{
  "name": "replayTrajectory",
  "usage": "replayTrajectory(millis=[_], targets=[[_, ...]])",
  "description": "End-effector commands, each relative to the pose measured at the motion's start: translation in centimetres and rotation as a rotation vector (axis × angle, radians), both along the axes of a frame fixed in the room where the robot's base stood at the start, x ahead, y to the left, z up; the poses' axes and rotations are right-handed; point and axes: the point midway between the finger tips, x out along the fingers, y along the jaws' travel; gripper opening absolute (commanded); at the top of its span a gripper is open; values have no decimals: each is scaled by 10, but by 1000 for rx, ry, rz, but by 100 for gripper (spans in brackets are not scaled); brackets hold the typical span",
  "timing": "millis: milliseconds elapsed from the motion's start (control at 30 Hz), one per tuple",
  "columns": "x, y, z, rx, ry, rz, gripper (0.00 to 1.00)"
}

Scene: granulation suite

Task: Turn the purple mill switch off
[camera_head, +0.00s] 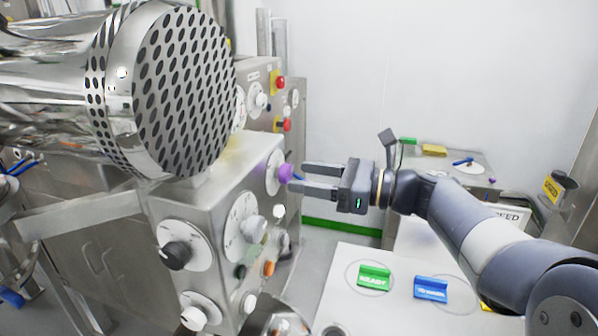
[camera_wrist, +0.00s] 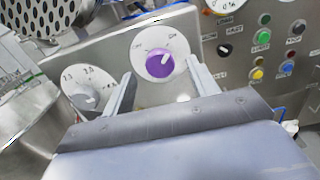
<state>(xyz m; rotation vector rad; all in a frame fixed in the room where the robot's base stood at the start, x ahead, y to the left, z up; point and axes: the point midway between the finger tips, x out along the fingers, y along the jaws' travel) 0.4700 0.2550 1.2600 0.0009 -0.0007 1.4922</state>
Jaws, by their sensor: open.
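The purple mill switch (camera_head: 285,173) is a round knob on a white dial plate on the steel control panel, in the middle of the head view. In the wrist view the purple knob (camera_wrist: 160,63) sits on its white plate, with a pale pointer mark aimed to the upper right, toward lettering that looks like ON. My gripper (camera_head: 304,177) is open, its two fingers pointing left at the knob. In the wrist view the fingers (camera_wrist: 161,82) stand either side of the knob, apart from each other. I cannot tell whether they touch it.
A perforated steel drum (camera_head: 185,92) overhangs the panel at the left. A black knob (camera_head: 177,254) and a grey knob (camera_head: 254,229) sit on the same panel. A white table (camera_head: 345,300) with a green block (camera_head: 374,278) and a blue block (camera_head: 431,288) stands below my arm.

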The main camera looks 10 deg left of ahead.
Motion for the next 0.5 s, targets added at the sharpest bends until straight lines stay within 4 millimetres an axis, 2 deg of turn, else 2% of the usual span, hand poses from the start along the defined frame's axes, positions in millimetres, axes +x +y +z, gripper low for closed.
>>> replayTrajectory(millis=[33,200,500], targets=[[0,8,1,0,1,4,56],[1,21,0,-1,1,2,56],[2,23,-1,-1,0,-1,56]])
